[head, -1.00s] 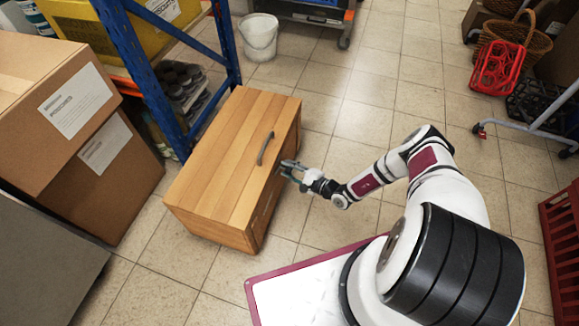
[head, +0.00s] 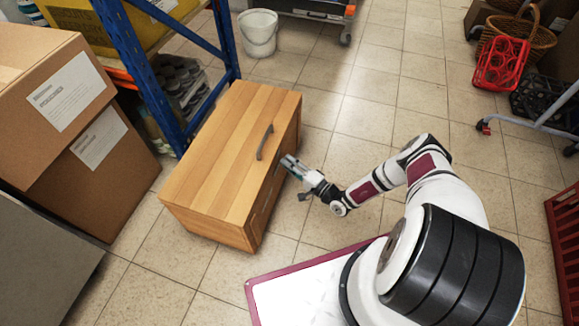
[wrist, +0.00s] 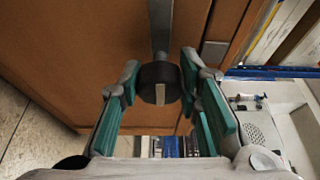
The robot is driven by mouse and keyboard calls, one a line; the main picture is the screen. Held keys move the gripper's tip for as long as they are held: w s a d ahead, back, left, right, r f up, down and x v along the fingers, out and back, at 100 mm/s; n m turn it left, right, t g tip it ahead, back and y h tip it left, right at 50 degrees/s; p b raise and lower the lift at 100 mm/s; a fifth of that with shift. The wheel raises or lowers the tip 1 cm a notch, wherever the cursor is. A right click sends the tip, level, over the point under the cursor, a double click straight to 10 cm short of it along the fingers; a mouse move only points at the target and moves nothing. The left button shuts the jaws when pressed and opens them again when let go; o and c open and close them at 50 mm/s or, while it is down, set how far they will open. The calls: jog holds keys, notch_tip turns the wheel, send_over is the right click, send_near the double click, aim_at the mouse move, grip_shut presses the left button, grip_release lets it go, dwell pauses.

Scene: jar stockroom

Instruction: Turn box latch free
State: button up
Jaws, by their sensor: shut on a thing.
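The wooden box (head: 215,165) stands on the floor left of my arm, lid shut, with a dark curved handle (head: 264,142) on top. My gripper (head: 288,162) is at the box's front side, close under the lid edge. In the wrist view my gripper (wrist: 160,80) has its teal-padded fingers on both sides of the latch's round black knob (wrist: 160,72), which has a pale stripe. The fingers are shut on this knob. A grey metal strip (wrist: 160,25) runs up from the knob along the brown panel. In the head view my gripper hides the latch.
A blue shelf post (head: 137,70) and stacked cardboard boxes (head: 50,85) stand left of the wooden box. A white bucket (head: 258,33) is behind it. The tiled floor (head: 350,110) to the right is clear up to the red crate (head: 498,62) and a cart.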

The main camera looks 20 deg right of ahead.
dwell(0.4)
jog(key=o, duration=1.2)
jog(key=shift+c, duration=0.2)
jog(key=v, duration=1.2)
jog(key=shift+s, duration=0.1)
jog(key=s+d+r+p, duration=0.5)
jog(key=d+r, duration=0.2)
jog(key=d, duration=0.1)
jog(key=shift+s, duration=0.4)
